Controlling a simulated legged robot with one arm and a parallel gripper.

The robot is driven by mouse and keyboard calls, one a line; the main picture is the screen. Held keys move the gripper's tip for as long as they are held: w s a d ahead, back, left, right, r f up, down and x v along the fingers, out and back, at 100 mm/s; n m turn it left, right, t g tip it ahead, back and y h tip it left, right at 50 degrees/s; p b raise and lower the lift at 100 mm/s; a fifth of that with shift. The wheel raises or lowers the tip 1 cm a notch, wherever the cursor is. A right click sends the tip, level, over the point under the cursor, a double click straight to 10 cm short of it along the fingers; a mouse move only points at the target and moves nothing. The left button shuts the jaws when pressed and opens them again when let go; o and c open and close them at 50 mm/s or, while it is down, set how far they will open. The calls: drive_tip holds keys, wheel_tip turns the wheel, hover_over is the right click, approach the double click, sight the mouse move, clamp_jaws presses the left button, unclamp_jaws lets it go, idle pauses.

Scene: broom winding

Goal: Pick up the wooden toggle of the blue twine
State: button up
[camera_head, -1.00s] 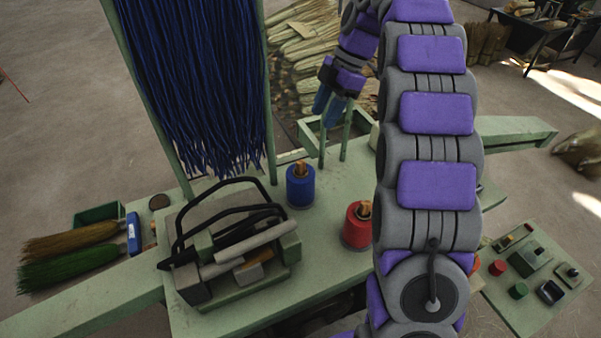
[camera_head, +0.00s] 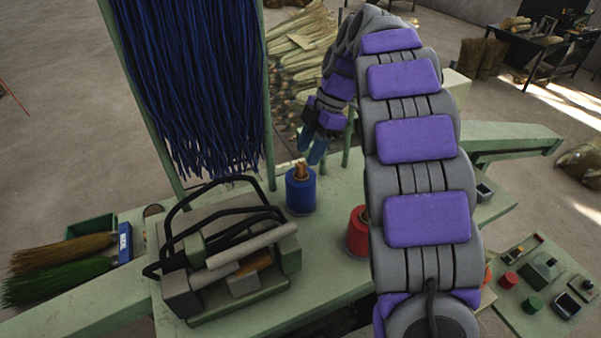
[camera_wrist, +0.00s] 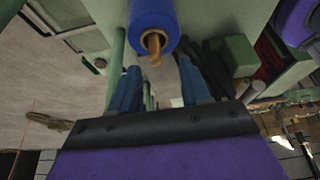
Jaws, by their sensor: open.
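The blue twine spool (camera_head: 300,192) stands upright on the green machine table, with its wooden toggle (camera_head: 301,170) sticking up from the top. In the wrist view the blue twine (camera_wrist: 152,22) is at the top centre and its toggle (camera_wrist: 154,44) points toward my gripper. My gripper (camera_head: 313,152) is above and just behind the spool in the head view, its blue fingers angled downward. In the wrist view my gripper (camera_wrist: 160,82) has its two blue fingers apart, with nothing between them, and the toggle lies beyond the gap. No contact with the toggle shows.
A red twine spool (camera_head: 358,232) stands to the right, partly behind my arm. A clamp-like mechanism with black handles (camera_head: 225,250) is at the front left. Dark blue bristles (camera_head: 190,90) hang at the left. A control panel (camera_head: 540,275) is at the right.

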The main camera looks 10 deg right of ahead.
sight(301, 163)
drive_tip(key=x, duration=0.3)
drive_tip(key=p+x, duration=0.1)
drive_tip(key=x, duration=0.1)
drive_tip(key=shift+w, duration=0.4)
drive_tip(key=shift+s+a+f, duration=0.1)
drive_tip(key=shift+a+f, duration=0.1)
clamp_jaws()
